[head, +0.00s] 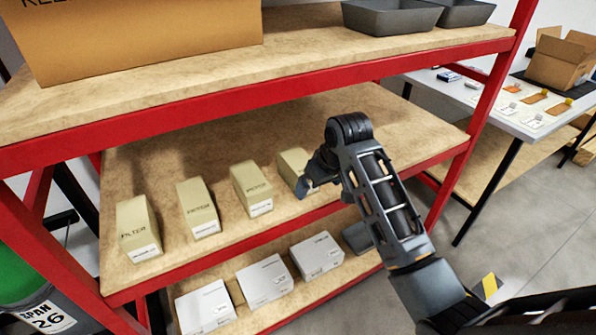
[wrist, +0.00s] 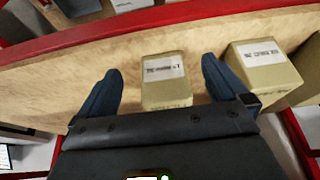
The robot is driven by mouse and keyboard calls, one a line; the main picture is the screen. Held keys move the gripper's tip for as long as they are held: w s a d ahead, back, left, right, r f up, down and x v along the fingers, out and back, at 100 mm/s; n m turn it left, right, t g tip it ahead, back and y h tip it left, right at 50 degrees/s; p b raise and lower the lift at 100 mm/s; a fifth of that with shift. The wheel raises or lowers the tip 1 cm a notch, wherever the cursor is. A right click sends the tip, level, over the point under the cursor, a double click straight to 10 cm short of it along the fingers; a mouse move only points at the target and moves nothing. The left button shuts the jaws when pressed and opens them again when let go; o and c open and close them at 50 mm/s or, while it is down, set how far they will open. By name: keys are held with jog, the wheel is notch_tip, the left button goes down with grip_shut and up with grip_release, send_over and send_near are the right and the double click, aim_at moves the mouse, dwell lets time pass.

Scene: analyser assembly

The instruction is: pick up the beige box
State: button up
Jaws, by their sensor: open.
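Several beige boxes marked FILTER stand in a row on the middle wooden shelf in the head view: one at the far left (head: 138,228), one beside it (head: 198,208), a third (head: 251,188), and the rightmost (head: 292,165), partly hidden by my gripper (head: 308,186). In the wrist view my gripper (wrist: 160,85) is open, with one dark finger on each side of a beige box (wrist: 166,88) that has a white label. A gap shows between the box and each finger. Another beige box (wrist: 262,72) stands just right of the right finger.
White boxes (head: 264,280) stand on the shelf below. A red-edged upper shelf (head: 330,45) overhangs, holding a large cardboard box (head: 140,35) and dark trays (head: 392,15). The middle shelf is bare to the right of my arm. A table (head: 480,100) stands at the right.

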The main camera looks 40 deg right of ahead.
aim_at(300, 160)
jog(key=w, duration=0.2)
jog(key=w+d, duration=0.1)
jog(key=w, duration=0.3)
jog(key=shift+d, duration=0.3)
jog(key=w, duration=0.2)
jog(key=w+d, duration=0.1)
jog(key=w, duration=0.1)
jog(key=shift+d+f, duration=0.1)
jog(key=shift+f, duration=0.25)
jog(key=shift+w+f, duration=0.1)
jog(key=shift+f, duration=0.1)
jog(key=shift+f+p, duration=0.25)
jog(key=shift+p, duration=0.1)
jog(key=c, duration=1.3)
jog(key=shift+o, duration=0.2)
jog(key=shift+r, duration=0.1)
jog(key=shift+r, duration=0.1)
